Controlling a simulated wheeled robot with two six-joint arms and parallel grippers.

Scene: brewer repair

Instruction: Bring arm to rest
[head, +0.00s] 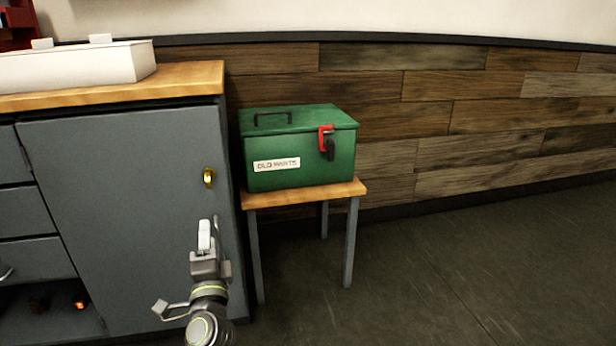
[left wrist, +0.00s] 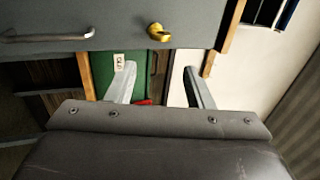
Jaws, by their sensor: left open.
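My left gripper (head: 205,236) is at the lower middle left of the head view, in front of the grey cabinet door. It is empty. In the left wrist view its two fingers (left wrist: 160,86) stand apart with a clear gap between them. My right gripper is in neither view.
A grey cabinet (head: 120,200) with a brass knob (head: 208,177) stands at left, a white tray (head: 75,66) on its wooden top. A green "OLD PARTS" box (head: 300,150) with a red-and-black latch sits on a small table (head: 347,190). The floor (head: 480,270) at right is clear.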

